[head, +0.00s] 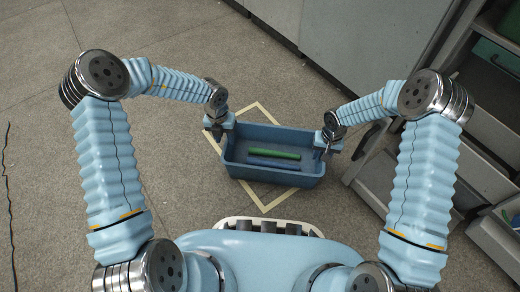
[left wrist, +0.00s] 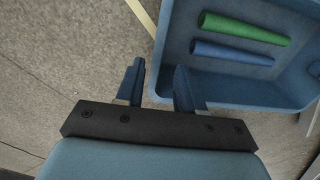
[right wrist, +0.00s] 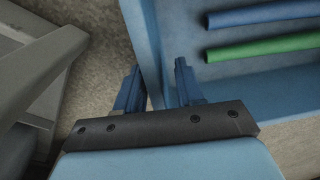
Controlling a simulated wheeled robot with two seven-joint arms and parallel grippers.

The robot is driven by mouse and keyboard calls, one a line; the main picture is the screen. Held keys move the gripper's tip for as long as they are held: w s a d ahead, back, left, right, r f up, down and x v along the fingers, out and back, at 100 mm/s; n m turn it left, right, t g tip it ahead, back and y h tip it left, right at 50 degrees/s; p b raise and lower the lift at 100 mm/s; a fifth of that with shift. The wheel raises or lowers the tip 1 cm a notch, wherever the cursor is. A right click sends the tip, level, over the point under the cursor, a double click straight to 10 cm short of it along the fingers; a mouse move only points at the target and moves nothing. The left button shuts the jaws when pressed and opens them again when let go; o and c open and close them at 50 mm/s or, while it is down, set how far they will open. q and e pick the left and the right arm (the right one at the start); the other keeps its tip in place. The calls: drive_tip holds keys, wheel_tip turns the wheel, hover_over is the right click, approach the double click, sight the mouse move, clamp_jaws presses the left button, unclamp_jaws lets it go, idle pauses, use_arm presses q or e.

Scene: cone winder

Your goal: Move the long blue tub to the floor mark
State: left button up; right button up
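The long blue tub (head: 272,175) stands over the floor mark (head: 263,207), a pale yellow outline whose corners show around it. I cannot tell if its base fully touches the floor. A green tube and a blue tube lie inside. My left gripper (head: 226,128) is at the tub's left end; in the left wrist view its fingers (left wrist: 160,80) are apart, near the tub's wall (left wrist: 160,45). My right gripper (head: 325,150) is at the right end; in the right wrist view its fingers (right wrist: 158,80) stand apart on either side of the tub's wall (right wrist: 140,35).
The green tube (head: 274,154) and blue tube (head: 272,163) lie side by side. Grey shelving (head: 485,180) stands close beside my right arm, and grey cabinets (head: 360,45) line the back. A dark cable (head: 10,200) lies on the left floor, otherwise clear.

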use_arm(q)
wheel_tip(320, 180, up, 7)
drive_tip(key=shift+a, duration=0.25)
use_arm(e)
wheel_tip(320, 180, up, 12)
drive_tip(key=shift+d, duration=0.35)
